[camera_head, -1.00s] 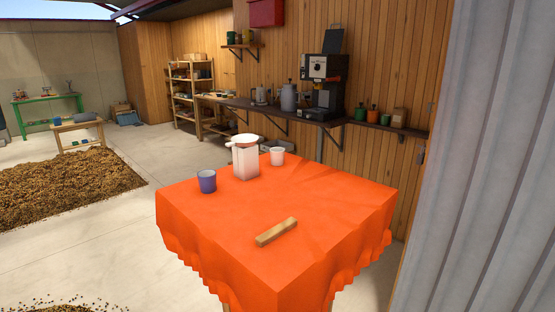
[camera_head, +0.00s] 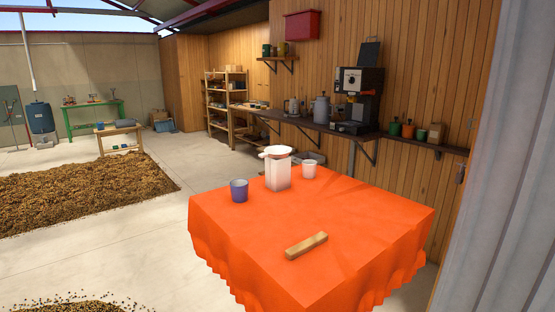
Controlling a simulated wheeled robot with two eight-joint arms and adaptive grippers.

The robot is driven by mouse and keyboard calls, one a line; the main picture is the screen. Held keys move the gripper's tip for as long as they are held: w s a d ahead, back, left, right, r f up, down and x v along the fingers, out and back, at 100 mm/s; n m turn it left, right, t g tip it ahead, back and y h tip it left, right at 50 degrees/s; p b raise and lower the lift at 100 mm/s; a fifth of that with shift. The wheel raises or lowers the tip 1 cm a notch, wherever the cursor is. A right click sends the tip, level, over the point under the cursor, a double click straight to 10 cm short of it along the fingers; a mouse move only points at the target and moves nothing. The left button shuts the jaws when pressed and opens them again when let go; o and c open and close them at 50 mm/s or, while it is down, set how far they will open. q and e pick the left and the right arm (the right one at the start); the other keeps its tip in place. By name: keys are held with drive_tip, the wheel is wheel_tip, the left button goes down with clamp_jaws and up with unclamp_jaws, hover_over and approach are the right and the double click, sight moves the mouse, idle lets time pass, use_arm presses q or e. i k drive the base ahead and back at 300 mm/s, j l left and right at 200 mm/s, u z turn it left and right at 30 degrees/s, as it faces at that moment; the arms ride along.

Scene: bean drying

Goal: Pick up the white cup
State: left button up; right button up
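A white square container with a white top piece (camera_head: 278,170) stands just left of the cup, slightly nearer to me. A blue cup (camera_head: 239,190) stands further left on the same cloth. Neither of my grippers shows in the head view.
A wooden bar (camera_head: 306,245) lies near the middle front of the cloth. A wall shelf (camera_head: 330,131) behind the table holds a coffee machine (camera_head: 358,100) and pots. A corrugated grey panel (camera_head: 510,190) stands close at right. Open floor (camera_head: 130,235) lies to the left.

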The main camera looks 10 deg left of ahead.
sight(310, 166)
drive_tip(key=l+u, duration=0.15)
drive_tip(key=u, duration=0.45)
drive_tip(key=l+u, duration=0.45)
drive_tip(key=l, duration=0.4)
drive_tip(key=l+u, duration=0.4)
drive_tip(key=l, duration=0.5)
